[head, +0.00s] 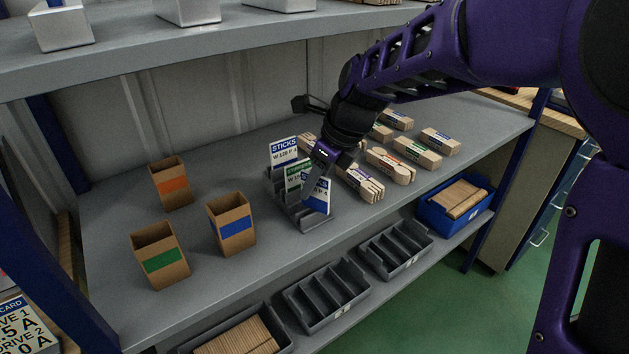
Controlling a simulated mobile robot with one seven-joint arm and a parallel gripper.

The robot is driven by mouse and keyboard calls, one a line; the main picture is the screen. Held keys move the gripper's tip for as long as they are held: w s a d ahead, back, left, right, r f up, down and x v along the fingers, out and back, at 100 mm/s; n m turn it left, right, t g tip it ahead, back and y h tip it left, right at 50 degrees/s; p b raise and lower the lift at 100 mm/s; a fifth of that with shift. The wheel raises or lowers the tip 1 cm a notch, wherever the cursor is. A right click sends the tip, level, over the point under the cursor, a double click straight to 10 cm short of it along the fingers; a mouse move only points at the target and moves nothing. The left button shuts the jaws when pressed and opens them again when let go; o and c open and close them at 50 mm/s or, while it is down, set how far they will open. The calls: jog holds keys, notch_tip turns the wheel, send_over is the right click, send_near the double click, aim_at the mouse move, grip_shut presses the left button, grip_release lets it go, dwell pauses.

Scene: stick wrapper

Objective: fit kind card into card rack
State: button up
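The dark grey card rack (318,222) stands on the middle shelf, right of the open cartons. A white card with a blue "STICKS" header (284,149) stands upright at its back. A card with a green header (294,176) stands in front of that one, partly covered. A card with blue print (321,196) is at the front, tilted, its lower edge at the rack. My gripper (313,183) reaches down from the upper right over the front card and hides part of it. Whether its fingers close on this card cannot be made out.
Open cartons with orange (172,184), blue (232,224) and green (160,256) labels stand left of the rack. Several banded stick bundles (398,167) lie close on the right. Grey divided bins (327,297) and a blue bin (453,201) sit below. The upper shelf (200,46) overhangs behind.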

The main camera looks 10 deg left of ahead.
jog(key=shift+p+v, duration=0.85)
jog(key=shift+v, duration=3.05)
jog(key=shift+a, duration=0.1)
